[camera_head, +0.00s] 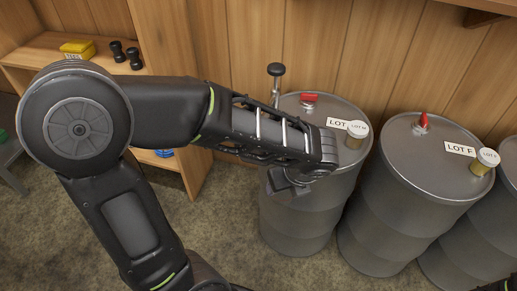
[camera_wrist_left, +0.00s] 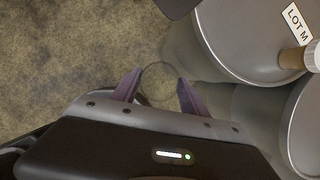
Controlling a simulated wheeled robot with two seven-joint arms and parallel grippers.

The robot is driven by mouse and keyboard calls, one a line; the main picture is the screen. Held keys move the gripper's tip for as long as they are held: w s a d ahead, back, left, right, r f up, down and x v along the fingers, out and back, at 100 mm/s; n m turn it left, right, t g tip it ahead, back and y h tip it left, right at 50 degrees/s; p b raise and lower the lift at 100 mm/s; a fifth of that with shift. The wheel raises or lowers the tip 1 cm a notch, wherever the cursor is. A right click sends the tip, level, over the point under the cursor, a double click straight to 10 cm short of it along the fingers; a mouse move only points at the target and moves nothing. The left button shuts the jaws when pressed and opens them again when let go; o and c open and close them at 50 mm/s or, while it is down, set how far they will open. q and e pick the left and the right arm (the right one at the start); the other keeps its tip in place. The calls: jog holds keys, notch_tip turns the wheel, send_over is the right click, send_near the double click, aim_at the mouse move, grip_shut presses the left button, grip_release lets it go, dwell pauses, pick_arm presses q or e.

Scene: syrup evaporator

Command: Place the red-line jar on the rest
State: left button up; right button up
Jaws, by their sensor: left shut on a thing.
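My left gripper (camera_wrist_left: 160,92) is shut on a clear round glass jar (camera_wrist_left: 158,80), seen from above between its two fingers in the left wrist view. No red line shows on it from this angle. In the head view the left gripper (camera_head: 290,182) is beside the near left drum, low in front of it, and the arm hides the jar. I cannot pick out the rest in either view. My right gripper is not in view.
A grey LOT M drum (camera_head: 300,215) stands close to my left gripper, with a small capped jar (camera_head: 357,131) on top. A LOT F drum (camera_head: 385,220) with another small jar (camera_head: 485,160) stands to its right. A wooden shelf (camera_head: 40,50) is at left.

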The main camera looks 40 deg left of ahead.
pick_arm(q)
jog(key=w+a, duration=0.2)
jog(key=a, duration=0.2)
jog(key=w+a, duration=0.6)
jog(key=a, duration=0.1)
jog(key=shift+a+p, duration=0.3)
jog(key=shift+w+a, duration=0.25)
jog(key=shift+a, duration=0.1)
jog(key=shift+w+a, duration=0.8)
jog(key=shift+a, duration=0.35)
jog(key=shift+a+f, duration=0.1)
jog(key=shift+f, duration=0.65)
jog(key=shift+f, duration=0.15)
jog(key=o, duration=1.4)
